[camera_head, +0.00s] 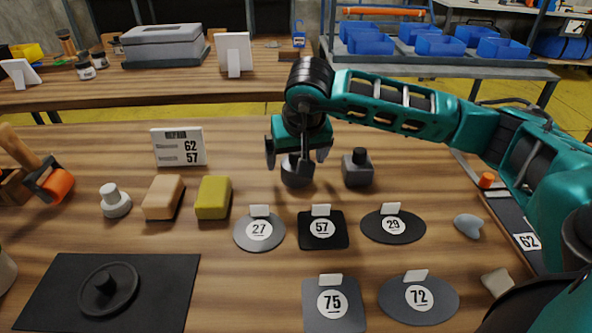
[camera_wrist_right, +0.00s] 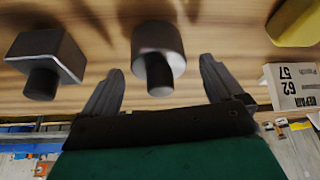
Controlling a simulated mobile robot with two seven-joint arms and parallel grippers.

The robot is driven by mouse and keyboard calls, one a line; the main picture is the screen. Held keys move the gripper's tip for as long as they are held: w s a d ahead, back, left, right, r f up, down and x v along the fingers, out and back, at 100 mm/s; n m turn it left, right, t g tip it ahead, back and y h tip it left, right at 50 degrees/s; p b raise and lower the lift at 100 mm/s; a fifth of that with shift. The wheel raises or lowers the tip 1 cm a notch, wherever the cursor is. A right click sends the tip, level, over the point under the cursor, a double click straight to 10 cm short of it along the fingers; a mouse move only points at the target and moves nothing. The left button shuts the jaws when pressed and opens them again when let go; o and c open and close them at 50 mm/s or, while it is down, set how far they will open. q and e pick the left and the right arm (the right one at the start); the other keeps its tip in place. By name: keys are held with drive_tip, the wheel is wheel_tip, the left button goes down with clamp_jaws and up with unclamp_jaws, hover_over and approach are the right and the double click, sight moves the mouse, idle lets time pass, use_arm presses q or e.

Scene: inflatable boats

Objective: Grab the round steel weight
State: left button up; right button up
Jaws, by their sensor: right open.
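The round steel weight (camera_head: 297,176), a grey metal cylinder with a narrower knob, stands on the wooden table, partly hidden by my right gripper (camera_head: 298,152). The gripper points down over it, fingers spread, one on each side. In the right wrist view the round weight (camera_wrist_right: 158,50) shows between and beyond the open fingertips (camera_wrist_right: 160,72), with visible gaps. A square dark weight (camera_head: 357,168) with a knob stands just right of it; it also shows in the wrist view (camera_wrist_right: 45,58). My left gripper is not in view.
Numbered pads 27 (camera_head: 272,239), 57 (camera_head: 335,243) and 29 (camera_head: 408,238) lie in front of the weights. A sign (camera_head: 179,147) reading 62 and 57 stands left. A yellow block (camera_head: 213,198), a tan block (camera_head: 163,197) and a pale knobbed piece (camera_head: 115,203) are also left.

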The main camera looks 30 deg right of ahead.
drive_tip(key=shift+x, duration=1.5)
drive_tip(key=shift+s, duration=0.1)
drive_tip(key=shift+c, duration=0.2)
clamp_jaws()
drive_tip(key=shift+r, duration=0.2)
